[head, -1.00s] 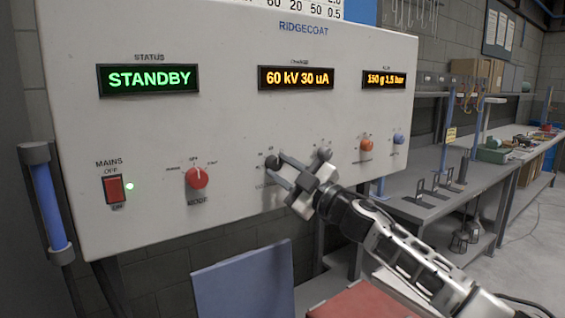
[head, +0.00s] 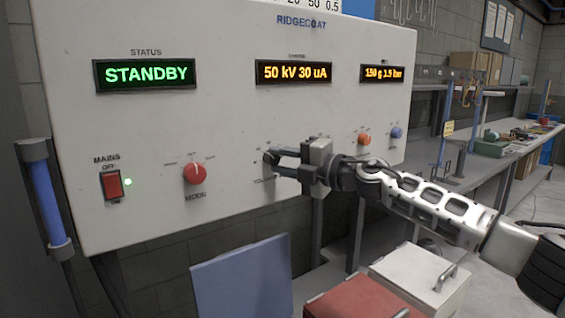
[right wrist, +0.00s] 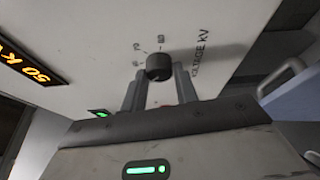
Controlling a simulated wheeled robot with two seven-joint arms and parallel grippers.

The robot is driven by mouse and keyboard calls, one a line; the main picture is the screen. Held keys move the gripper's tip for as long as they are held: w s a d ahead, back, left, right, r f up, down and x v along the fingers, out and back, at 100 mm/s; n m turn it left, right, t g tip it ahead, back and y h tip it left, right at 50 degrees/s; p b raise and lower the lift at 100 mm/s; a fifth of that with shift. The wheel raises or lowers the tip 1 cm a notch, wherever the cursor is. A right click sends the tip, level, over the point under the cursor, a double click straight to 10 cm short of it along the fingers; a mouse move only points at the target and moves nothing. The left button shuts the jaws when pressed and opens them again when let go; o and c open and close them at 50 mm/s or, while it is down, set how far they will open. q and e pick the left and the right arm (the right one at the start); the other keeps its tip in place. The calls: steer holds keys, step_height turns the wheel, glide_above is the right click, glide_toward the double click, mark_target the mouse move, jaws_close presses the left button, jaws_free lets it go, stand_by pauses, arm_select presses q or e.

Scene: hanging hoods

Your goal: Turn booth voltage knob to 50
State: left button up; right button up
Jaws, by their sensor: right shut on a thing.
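The voltage knob is a small black knob on the pale RIDGECOAT panel (head: 226,120). In the right wrist view the voltage knob (right wrist: 159,66) sits between the two fingertips, with the lettering "VOLTAGE KV" beside it. The amber display (head: 294,72) reads 50 kV 30 uA. It also shows partly in the right wrist view (right wrist: 33,68). My left gripper is not in view.
The panel also bears a green STANDBY display (head: 146,75), a red mains switch (head: 112,185), a red mode knob (head: 197,173), an orange knob (head: 364,139) and a blue knob (head: 396,133). A workbench (head: 465,172) runs along the right wall. Red and white boxes stand below.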

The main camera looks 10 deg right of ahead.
steer(key=shift+r+n+h, duration=0.1)
steer(key=shift+n+h, duration=0.3)
steer(key=shift+n, duration=0.3)
steer(key=o, duration=1)
steer(key=shift+c, duration=0.2)
